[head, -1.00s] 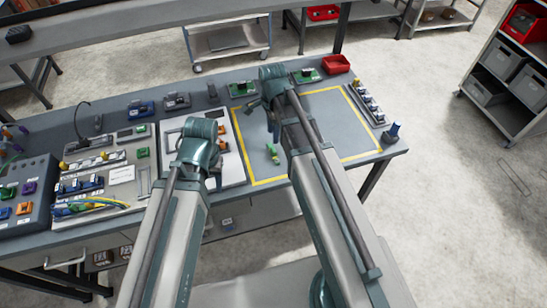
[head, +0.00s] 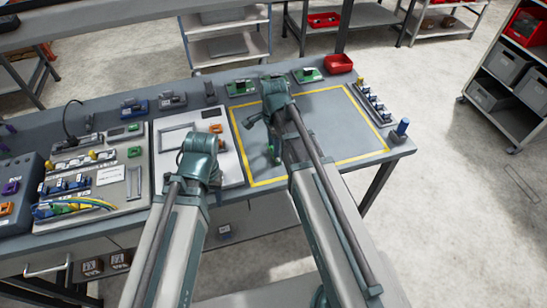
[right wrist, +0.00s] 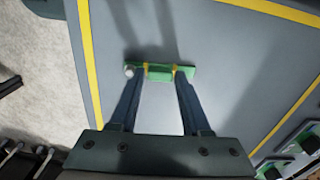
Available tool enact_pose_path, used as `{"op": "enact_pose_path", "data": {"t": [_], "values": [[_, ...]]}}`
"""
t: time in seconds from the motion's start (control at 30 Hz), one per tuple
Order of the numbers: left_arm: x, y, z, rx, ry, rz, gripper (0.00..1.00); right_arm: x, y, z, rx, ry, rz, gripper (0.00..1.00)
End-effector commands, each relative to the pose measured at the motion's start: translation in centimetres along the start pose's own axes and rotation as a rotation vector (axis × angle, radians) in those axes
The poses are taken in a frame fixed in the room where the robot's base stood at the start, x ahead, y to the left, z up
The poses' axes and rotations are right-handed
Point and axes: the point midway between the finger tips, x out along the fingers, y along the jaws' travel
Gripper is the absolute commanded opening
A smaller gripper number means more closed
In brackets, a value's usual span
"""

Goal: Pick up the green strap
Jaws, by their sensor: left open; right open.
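In the head view only a bit of green (head: 275,157) shows beside my right arm. Contact cannot be told. My left gripper (head: 214,186) is open over the front of the white panel, largely hidden by its own wrist.
Green circuit boards (head: 240,88) and a red bin (head: 339,63) stand along the back. A blue-topped post (head: 401,130) is at the right corner. A parts board (head: 137,185) lies at left. The right half of the bordered area (head: 340,130) is clear.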

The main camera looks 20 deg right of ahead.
Motion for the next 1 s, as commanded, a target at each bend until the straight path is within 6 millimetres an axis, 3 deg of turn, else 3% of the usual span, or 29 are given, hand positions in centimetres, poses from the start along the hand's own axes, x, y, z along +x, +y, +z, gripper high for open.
{"op": "enact_pose_path", "data": {"t": [0.03,0.3,0.57,1.0], "values": [[0.74,0.07,-0.04,0.0,0.0,0.0,0.5,0.74,0.0,0.0,0.0,0.0,0.0,0.47],[0.56,0.05,-0.03,0.0,0.0,0.0,0.5,0.57,0.0,0.01,0.0,0.0,0.0,0.46],[0.56,0.05,-0.03,0.0,0.0,0.0,0.5,0.57,0.0,0.01,0.0,0.0,0.0,0.0],[0.34,0.03,-0.02,0.0,0.0,0.0,0.5,0.34,0.01,-0.08,0.0,0.0,0.0,0.0]]}}
